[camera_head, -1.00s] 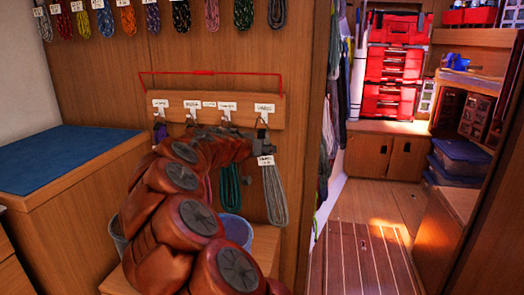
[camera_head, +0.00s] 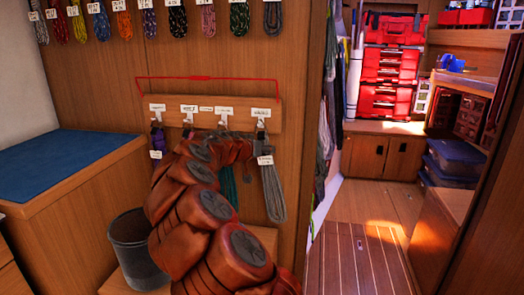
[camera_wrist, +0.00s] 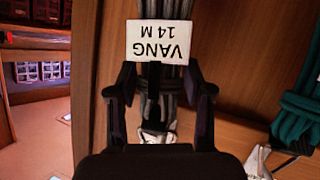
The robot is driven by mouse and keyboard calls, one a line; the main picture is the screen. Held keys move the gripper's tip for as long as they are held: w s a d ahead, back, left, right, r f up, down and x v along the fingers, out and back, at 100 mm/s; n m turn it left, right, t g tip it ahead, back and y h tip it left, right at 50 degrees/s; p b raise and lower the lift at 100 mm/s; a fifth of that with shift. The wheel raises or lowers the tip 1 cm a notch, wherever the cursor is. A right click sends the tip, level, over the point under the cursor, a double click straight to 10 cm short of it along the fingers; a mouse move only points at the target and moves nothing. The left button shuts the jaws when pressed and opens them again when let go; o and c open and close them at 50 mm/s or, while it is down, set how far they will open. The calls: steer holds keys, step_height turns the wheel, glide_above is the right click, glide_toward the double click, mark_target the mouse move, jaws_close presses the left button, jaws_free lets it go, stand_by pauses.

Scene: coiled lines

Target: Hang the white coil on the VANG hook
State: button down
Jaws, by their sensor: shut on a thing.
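The pale grey-white coil (camera_head: 272,195) hangs long and upright at the right end of the wooden hook board (camera_head: 270,105), just below the rightmost hook (camera_head: 261,125). My gripper (camera_wrist: 160,100) is shut on the coil near its top, beside its white tag (camera_wrist: 160,41), which reads VANG 14 M upside down in the wrist view. A small white piece (camera_wrist: 153,136), possibly the hook, shows between the fingers. I cannot tell whether the coil's loop is over the hook. The label above that hook is too small to read for certain.
A teal coil (camera_head: 228,185) hangs to the left, also close by in the wrist view (camera_wrist: 300,125). A purple coil (camera_head: 157,140) hangs at the board's left end. A grey bucket (camera_head: 138,245) stands below. Several coils line the wall above. The blue-topped counter (camera_head: 60,160) is clear.

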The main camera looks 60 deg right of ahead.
steer(key=shift+w+d+f+b, duration=0.2)
steer(key=shift+d+f+b, duration=0.3)
steer(key=shift+b, duration=0.3)
steer(key=shift+s+f+b, duration=0.1)
steer(key=shift+s+b, duration=0.05)
steer(key=shift+b, duration=0.15)
steer(key=c, duration=0.7)
jaws_free()
steer(key=shift+d, duration=0.1)
steer(key=o, duration=0.3)
